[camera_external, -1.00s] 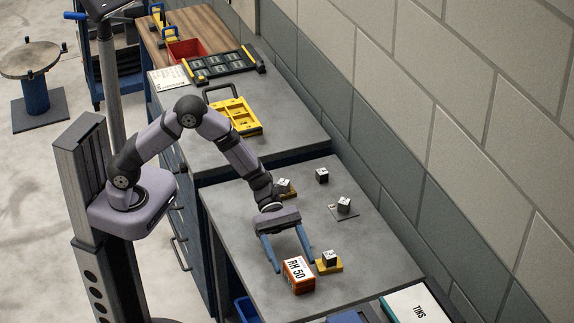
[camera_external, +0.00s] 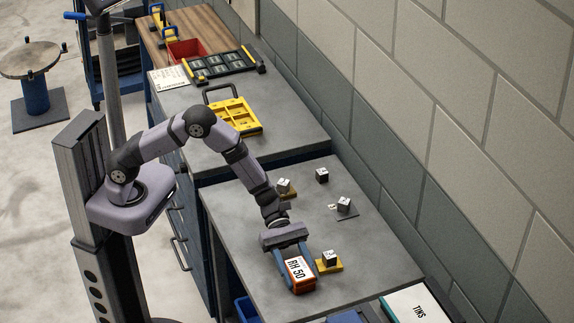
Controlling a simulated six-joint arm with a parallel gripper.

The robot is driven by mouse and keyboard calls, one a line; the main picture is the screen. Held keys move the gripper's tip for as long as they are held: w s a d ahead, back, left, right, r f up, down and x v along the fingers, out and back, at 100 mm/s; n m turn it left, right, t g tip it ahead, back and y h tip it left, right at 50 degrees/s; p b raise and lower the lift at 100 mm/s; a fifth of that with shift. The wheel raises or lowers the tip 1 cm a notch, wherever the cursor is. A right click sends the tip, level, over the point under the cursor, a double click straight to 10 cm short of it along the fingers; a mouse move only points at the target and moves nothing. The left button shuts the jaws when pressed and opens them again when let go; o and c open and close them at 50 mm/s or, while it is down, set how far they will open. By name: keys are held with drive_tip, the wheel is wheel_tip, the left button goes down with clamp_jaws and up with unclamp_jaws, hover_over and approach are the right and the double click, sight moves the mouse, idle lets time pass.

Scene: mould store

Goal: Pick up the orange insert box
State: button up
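The orange insert box (camera_external: 302,286) with a white "RH 50" label stands on the grey bench top. My gripper (camera_external: 303,270) reaches down over it from behind. Its two blue fingers lie along the left and right sides of the box and look closed against them. The box hides part of the fingertips. The box appears to rest on the bench; any small gap under it cannot be seen.
More small blocks (camera_external: 322,175) stand farther back. The bench's left part is clear.

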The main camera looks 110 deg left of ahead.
sight(299, 268)
drive_tip(key=shift+r, duration=0.1)
drive_tip(key=c, duration=0.6)
drive_tip(key=shift+c, duration=0.2)
drive_tip(key=shift+r, duration=0.1)
wheel_tip(299, 268, up, 10)
drive_tip(key=shift+f+b, duration=0.1)
drive_tip(key=shift+b, duration=0.55)
